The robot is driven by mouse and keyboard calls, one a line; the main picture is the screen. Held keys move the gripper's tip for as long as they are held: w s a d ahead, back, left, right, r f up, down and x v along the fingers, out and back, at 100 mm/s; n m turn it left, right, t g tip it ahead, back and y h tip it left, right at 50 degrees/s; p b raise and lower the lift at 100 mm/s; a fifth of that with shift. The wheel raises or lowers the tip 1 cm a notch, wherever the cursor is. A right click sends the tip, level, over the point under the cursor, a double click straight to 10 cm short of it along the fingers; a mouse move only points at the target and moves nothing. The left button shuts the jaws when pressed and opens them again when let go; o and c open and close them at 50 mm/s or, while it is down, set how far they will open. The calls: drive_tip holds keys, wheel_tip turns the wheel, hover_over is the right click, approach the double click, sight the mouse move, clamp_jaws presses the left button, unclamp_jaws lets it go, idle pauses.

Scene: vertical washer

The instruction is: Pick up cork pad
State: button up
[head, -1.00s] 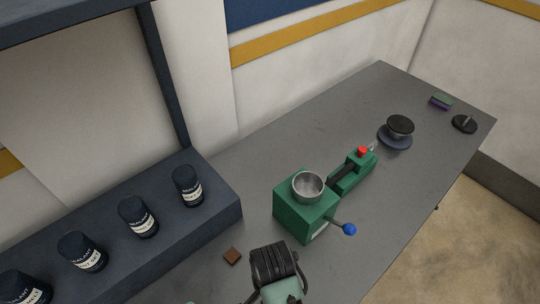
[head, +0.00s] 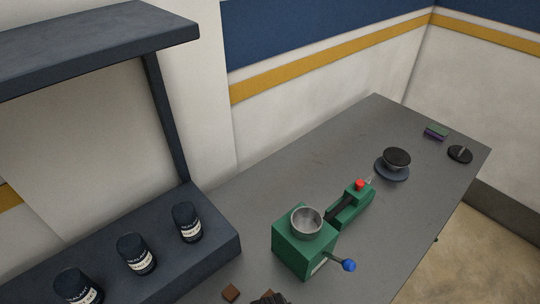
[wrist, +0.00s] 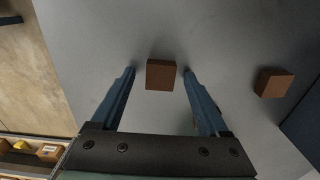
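Two small brown square blocks that look like cork show in the wrist view; I cannot tell which is the cork pad. One brown block (wrist: 161,74) lies between the tips of my gripper (wrist: 159,71), with a narrow gap on each side. My gripper is open. The other brown block (wrist: 273,82) lies to the right, apart from the fingers. In the head view, a brown block (head: 231,293) shows at the bottom edge, left of my gripper (head: 268,298), which is mostly cut off by the frame.
A green machine (head: 302,252) with a metal bowl (head: 307,221) and blue-knobbed lever (head: 348,265) stands on the grey bench (head: 300,155). Dark labelled bottles (head: 187,222) stand on a dark shelf unit (head: 222,245) at left. A dark round stand (head: 393,172) is farther back.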

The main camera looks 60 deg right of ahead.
clamp_jaws()
